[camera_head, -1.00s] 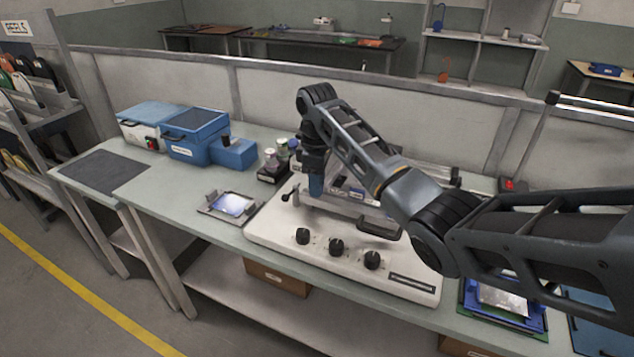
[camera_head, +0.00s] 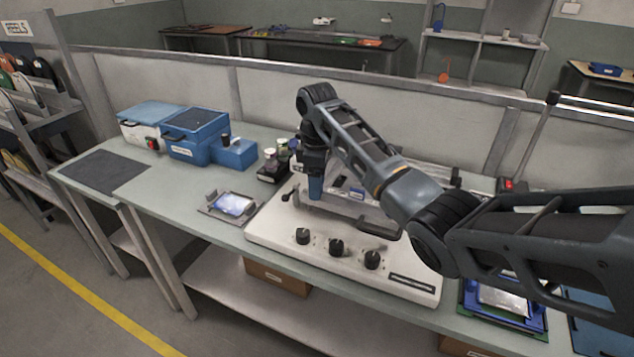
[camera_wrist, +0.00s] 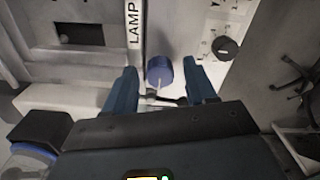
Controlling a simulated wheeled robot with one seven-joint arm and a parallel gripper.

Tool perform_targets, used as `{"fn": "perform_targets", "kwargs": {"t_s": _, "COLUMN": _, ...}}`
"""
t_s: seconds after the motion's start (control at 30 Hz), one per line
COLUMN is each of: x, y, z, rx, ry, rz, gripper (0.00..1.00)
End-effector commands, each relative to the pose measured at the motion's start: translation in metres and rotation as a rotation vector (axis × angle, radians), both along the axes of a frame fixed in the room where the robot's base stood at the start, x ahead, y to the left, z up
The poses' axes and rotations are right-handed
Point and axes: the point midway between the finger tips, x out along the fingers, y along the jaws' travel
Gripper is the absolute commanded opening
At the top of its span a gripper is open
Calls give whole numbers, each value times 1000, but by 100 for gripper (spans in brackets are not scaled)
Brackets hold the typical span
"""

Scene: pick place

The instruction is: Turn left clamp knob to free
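A round blue knob (camera_wrist: 158,76) shows in the wrist view beside a white strip lettered "LAMP" (camera_wrist: 134,24), whose other letters are cut off. My gripper (camera_wrist: 162,88) is open, with one blue finger on each side of the knob. Gaps show between the fingers and the knob. A thin pale pointer lies on the near side of the knob. In the head view my gripper (camera_head: 316,188) points down over the left part of the white machine (camera_head: 270,235). The blue knob is not distinguishable there.
Several black knobs line the machine's front, including the left one (camera_head: 303,236); a black dial (camera_wrist: 226,48) shows in the wrist view. A grey tray with a shiny panel (camera_head: 232,205) lies left of the machine. Small bottles (camera_head: 283,150) stand behind. Blue boxes (camera_head: 190,135) stand farther left.

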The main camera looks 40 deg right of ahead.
Motion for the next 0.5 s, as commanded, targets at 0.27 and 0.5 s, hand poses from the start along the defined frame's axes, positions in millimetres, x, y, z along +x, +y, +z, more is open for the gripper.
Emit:
{"fn": "perform_targets", "kwargs": {"t_s": 0.27, "x": 0, "y": 0, "z": 2, "rx": 0, "ry": 0, "rz": 0, "gripper": 56}}
{"fn": "perform_targets", "kwargs": {"t_s": 0.5, "x": 1, "y": 0, "z": 34, "rx": -2, "ry": -4, "rz": 1, "gripper": 56}}
